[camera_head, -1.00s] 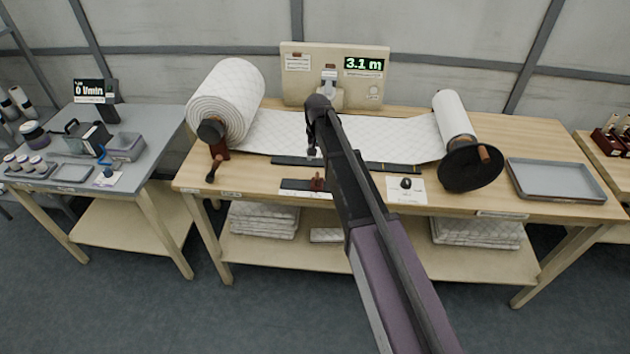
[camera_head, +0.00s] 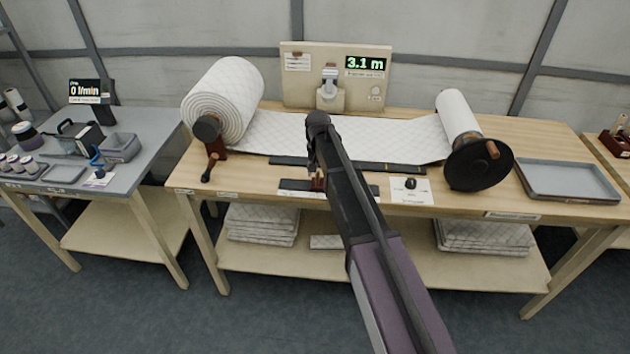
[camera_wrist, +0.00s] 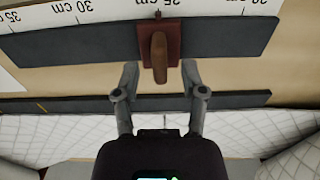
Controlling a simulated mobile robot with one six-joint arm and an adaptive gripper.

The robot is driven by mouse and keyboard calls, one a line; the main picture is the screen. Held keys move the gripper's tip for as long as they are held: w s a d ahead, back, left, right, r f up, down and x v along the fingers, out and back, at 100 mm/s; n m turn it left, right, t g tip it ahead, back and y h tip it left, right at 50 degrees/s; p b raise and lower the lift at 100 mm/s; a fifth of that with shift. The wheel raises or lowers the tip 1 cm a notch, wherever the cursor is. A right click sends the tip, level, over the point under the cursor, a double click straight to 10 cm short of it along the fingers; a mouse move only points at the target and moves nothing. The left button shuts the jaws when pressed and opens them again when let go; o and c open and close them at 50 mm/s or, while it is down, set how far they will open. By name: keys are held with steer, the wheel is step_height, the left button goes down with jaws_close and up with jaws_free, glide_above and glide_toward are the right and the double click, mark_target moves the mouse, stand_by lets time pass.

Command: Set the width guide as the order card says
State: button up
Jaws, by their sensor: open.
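The width guide is a red-brown block with a wooden knob (camera_wrist: 159,58), seated on a dark rail (camera_wrist: 75,43) in the wrist view. Its thin pointer is near the 25 cm label of the white scale (camera_wrist: 120,10), which reads upside down. The guide (camera_head: 318,182) is partly hidden behind my arm in the head view. My gripper (camera_wrist: 160,68) is open, with one finger on each side of the knob's near end and gaps showing. In the head view my gripper (camera_head: 314,160) hangs over the bench front. A white card (camera_head: 411,197) lies right of the rail, its text too small to read.
Wadding runs from the large roll (camera_head: 222,98) to the smaller roll (camera_head: 458,112) with a black disc and crank. A dark bar (camera_head: 290,161) crosses the bench behind the guide. A display (camera_head: 366,64) reads 3.1 m. A grey tray (camera_head: 567,181) sits at right.

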steer(key=shift+f+b, duration=0.55)
steer(key=shift+f, duration=0.3)
jaws_close()
